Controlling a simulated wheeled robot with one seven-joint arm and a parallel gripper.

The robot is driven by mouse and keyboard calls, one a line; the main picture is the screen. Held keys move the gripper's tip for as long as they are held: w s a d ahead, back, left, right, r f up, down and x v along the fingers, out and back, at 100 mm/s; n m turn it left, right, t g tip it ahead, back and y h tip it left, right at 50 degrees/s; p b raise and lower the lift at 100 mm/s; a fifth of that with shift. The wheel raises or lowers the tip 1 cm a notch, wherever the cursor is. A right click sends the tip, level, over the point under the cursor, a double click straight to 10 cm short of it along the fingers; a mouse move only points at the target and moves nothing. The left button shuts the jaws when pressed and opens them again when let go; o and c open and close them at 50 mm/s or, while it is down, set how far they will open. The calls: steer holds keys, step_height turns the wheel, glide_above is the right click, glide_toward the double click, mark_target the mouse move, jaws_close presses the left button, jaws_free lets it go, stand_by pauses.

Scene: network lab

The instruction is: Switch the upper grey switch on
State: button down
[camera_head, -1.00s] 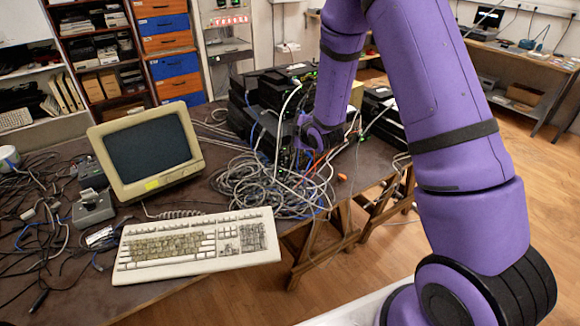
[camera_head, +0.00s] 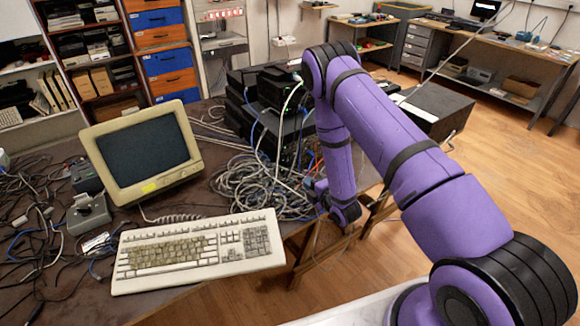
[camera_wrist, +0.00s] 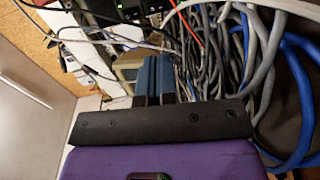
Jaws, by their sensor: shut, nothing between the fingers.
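My gripper (camera_wrist: 152,78) shows blue fingers, shut and empty, in the wrist view, close to a tangle of cables (camera_wrist: 215,45). In the head view my arm hangs down at the table's right edge, well right of the grey boxes, with the gripper largely hidden.
A beige monitor (camera_head: 150,155) and a keyboard (camera_head: 200,250) lie between my arm and the grey boxes. A stack of black devices (camera_head: 270,95) stands behind the cable heap (camera_head: 250,180). A black box (camera_head: 430,105) is at the right. Floor (camera_head: 500,170) is open at right.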

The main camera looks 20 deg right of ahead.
mark_target(283, 164)
steer(key=shift+s+f, duration=0.15)
steer(key=shift+f, duration=0.15)
steer(key=x, duration=1.4)
steer(key=shift+r, duration=0.15)
steer(key=shift+w, duration=0.2)
steer(key=shift+s, duration=0.15)
steer(key=v, duration=1)
steer(key=shift+s+d, duration=0.15)
steer(key=shift+s, duration=0.2)
